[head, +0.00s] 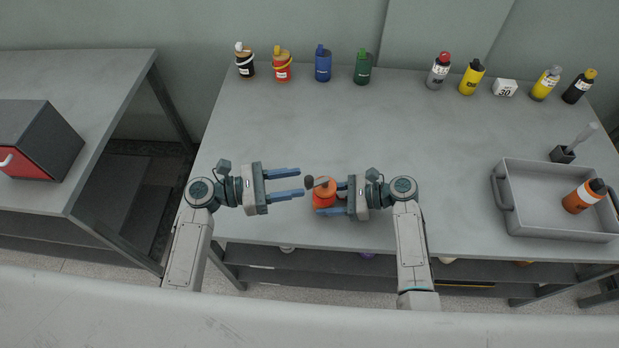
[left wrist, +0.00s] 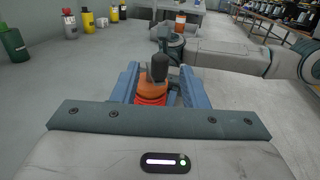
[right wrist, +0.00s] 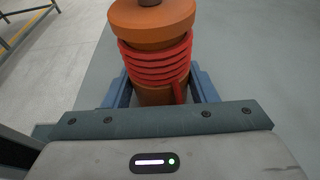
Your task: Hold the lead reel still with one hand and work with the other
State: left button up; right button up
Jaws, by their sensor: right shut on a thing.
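The lead reel is an orange spool (head: 325,195) with red cord wound round it and a dark knob on top. It stands near the front edge of the table. My right gripper (head: 331,198) is shut on it from the right; the right wrist view shows the red coils (right wrist: 155,65) and orange top flange close up between the fingers. My left gripper (head: 301,182) is open and empty just left of the reel, fingers pointing at it. In the left wrist view the reel (left wrist: 151,95) and knob show ahead between the open fingers.
Several bottles and pots, including a blue bottle (head: 323,64), line the back of the table. A grey tray (head: 545,224) at the right holds an orange bottle (head: 584,196). A brush holder (head: 562,154) stands behind it. The table's middle is clear. A side table (head: 100,70) is left.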

aim_at(310, 181)
pick_arm(q)
jog(key=shift+x, duration=2.3)
grip_shut()
